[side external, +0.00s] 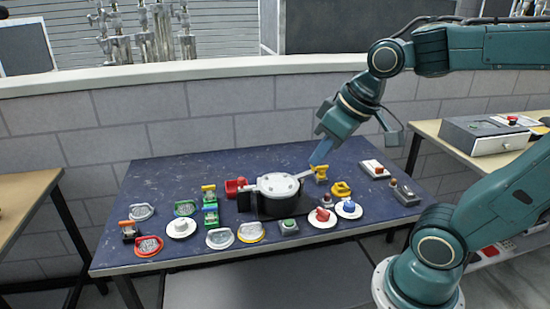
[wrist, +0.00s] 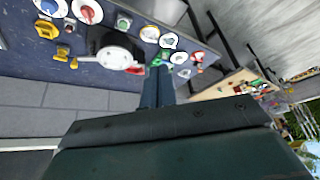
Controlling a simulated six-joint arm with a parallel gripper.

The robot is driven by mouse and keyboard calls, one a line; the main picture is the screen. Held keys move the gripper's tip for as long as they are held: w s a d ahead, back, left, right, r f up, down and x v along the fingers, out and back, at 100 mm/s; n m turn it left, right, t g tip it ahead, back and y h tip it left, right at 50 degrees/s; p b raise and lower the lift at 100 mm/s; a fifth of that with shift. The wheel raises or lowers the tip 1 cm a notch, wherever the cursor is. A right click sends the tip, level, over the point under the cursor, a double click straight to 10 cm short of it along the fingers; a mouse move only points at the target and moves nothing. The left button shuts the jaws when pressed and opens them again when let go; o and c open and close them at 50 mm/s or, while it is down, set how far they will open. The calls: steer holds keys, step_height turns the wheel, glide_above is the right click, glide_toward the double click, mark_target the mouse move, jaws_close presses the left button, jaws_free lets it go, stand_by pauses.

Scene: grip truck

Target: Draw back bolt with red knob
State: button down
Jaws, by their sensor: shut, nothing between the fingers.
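A small dark piece with a reddish knob (side external: 326,201) stands on the blue table, between a yellow pull handle and a red knob on a white plate. It may be the bolt, but it is too small to be sure. It also seems to show at the upper left of the wrist view (wrist: 70,24). My gripper (side external: 314,164) is shut and empty. Its tips are above the table's back part, near the round grey lid and behind the reddish-knob piece. In the wrist view my fingers (wrist: 159,70) lie together, pointing at the table and apart from that piece.
A grey round lid on a black block (side external: 278,184) stands mid-table. A yellow T-handle (side external: 320,173) is close to my fingertips. A red knob on a white plate (side external: 322,217), a blue one (side external: 348,208) and a yellow pull (side external: 341,188) crowd nearby. The back left is clear.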

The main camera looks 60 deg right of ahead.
steer(key=w+d+f+m+y, duration=0.1)
steer(key=w+d+f, duration=0.1)
steer(key=w+d, duration=0.35)
steer(key=w+d+f+m, duration=0.1)
steer(key=w+d+f, duration=0.2)
steer(key=w, duration=0.5)
steer(key=m+t+y, duration=0.1)
steer(key=m+y, duration=0.1)
glide_toward(265, 182)
step_height(265, 182, up, 4)
steer(key=shift+s+d+r, duration=0.1)
steer(key=x, duration=1)
steer(key=shift+w, duration=0.25)
steer(key=shift+w+a, duration=0.25)
steer(key=shift+a, duration=0.25)
steer(key=shift+w+a, duration=0.2)
steer(key=shift+a, duration=0.3)
steer(key=shift+w+a, duration=0.4)
steer(key=shift+a, duration=0.35)
